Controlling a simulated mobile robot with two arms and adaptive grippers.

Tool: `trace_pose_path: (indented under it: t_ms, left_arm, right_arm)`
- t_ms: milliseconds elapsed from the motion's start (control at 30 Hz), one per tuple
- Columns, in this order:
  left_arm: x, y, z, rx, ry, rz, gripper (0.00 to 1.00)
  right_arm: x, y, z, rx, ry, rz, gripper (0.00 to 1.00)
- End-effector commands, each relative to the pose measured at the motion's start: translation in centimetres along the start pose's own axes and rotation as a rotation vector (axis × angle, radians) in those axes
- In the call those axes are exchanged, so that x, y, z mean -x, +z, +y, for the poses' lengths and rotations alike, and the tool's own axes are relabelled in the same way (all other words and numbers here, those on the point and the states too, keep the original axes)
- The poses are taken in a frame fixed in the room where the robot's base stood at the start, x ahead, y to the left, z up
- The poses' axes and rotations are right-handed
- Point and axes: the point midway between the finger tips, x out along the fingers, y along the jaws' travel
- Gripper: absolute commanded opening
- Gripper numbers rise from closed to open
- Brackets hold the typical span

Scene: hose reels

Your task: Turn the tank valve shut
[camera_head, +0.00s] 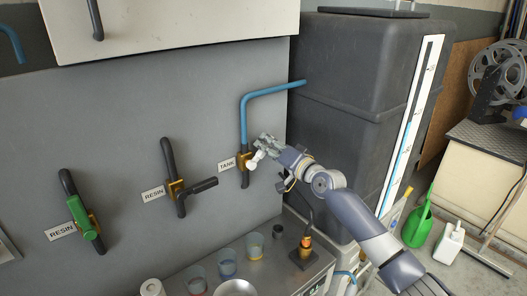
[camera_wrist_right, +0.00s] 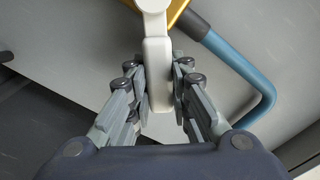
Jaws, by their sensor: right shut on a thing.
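The tank valve (camera_head: 244,161) sits on the grey wall beside the TANK label (camera_head: 227,164), with a yellow-brown body and a white lever handle (camera_head: 256,160). A blue pipe (camera_head: 243,112) drops into it from above. My right gripper (camera_head: 264,150) is at the white handle. In the right wrist view the handle (camera_wrist_right: 157,50) stands between the two fingers of my right gripper (camera_wrist_right: 160,82), which is shut on it. The gripper partly hides the handle in the head view. My left gripper is not in view.
Two RESIN valves, one with a black handle (camera_head: 197,187) and one with a green handle (camera_head: 81,217), are to the left. A large dark tank (camera_head: 347,110) stands right of the valve. Cups (camera_head: 227,263) and a brass-coloured item (camera_head: 304,248) stand on the bench below.

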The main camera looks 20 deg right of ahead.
Motion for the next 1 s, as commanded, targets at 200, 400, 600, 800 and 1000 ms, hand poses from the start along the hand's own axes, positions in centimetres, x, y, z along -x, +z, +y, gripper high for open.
trace_pose_path:
  t_ms: [200, 400, 600, 800, 1000]
  left_arm:
    - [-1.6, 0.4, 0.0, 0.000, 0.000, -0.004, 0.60]
    - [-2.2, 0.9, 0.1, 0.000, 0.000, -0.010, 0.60]
    - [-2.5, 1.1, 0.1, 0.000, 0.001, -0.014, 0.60]
    - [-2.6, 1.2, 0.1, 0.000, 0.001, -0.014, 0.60]
    - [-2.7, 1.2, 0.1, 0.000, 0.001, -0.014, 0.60]
  right_arm:
    - [0.0, 0.3, 1.8, -0.212, 0.000, 0.001, 0.00]
    - [0.0, 0.6, 2.9, -0.390, -0.001, 0.001, 0.00]
    - [0.0, 1.1, 3.9, -0.533, 0.000, 0.001, 0.00]
    - [0.0, 1.4, 4.4, -0.628, -0.001, 0.001, 0.00]
    - [0.0, 1.6, 4.7, -0.678, 0.000, 0.002, 0.00]
